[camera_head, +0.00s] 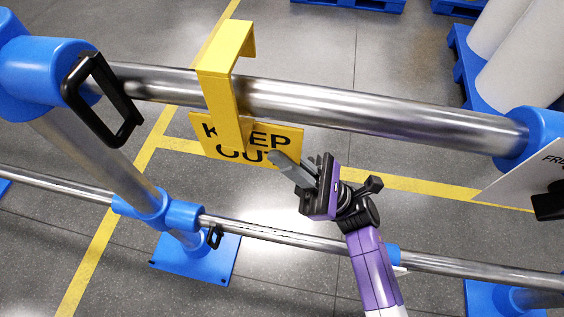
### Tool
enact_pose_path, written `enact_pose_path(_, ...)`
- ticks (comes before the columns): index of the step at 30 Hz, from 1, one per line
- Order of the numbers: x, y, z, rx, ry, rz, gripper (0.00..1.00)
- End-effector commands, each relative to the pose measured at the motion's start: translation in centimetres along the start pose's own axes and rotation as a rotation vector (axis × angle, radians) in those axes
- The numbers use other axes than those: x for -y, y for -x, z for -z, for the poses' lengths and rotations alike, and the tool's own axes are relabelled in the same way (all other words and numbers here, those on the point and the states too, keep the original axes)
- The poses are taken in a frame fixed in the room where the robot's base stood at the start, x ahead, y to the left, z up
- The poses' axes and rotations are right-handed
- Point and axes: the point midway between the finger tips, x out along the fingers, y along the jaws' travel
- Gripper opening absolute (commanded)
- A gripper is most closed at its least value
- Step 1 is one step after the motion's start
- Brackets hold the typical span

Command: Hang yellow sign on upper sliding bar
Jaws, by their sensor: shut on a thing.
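The yellow sign (257,135), lettered "KEEP OUT", hangs tilted in front of the upper steel bar (380,107). Its wide yellow hook (217,88) crosses in front of the bar, and its top reaches over toward the far side. I cannot tell whether the hook rests on the bar or is held a little above it. My purple and black gripper (276,159) comes from the lower right. It is shut on the sign's right part near the lower edge; the grip itself is partly hidden.
Blue joints (43,70) hold the bar at both ends. A black latch (103,98) is at the left, and a white sign (527,172) is at the right. A lower rail (290,236) runs below. White rolls on a blue pallet (466,68) stand behind.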

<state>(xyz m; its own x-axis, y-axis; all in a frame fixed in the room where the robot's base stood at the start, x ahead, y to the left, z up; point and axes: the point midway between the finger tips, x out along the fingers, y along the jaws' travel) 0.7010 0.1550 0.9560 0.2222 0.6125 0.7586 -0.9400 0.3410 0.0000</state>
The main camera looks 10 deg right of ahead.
Motion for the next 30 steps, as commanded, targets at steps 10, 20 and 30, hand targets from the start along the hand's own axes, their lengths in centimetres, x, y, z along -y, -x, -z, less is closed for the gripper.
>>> enact_pose_path(10,0.5,1.4,1.2,0.000,0.001,-0.001,0.00)
enact_pose_path(20,0.5,2.6,2.2,0.000,0.000,0.000,0.00)
enact_pose_path(30,0.5,2.9,2.5,0.000,0.000,0.000,0.00)
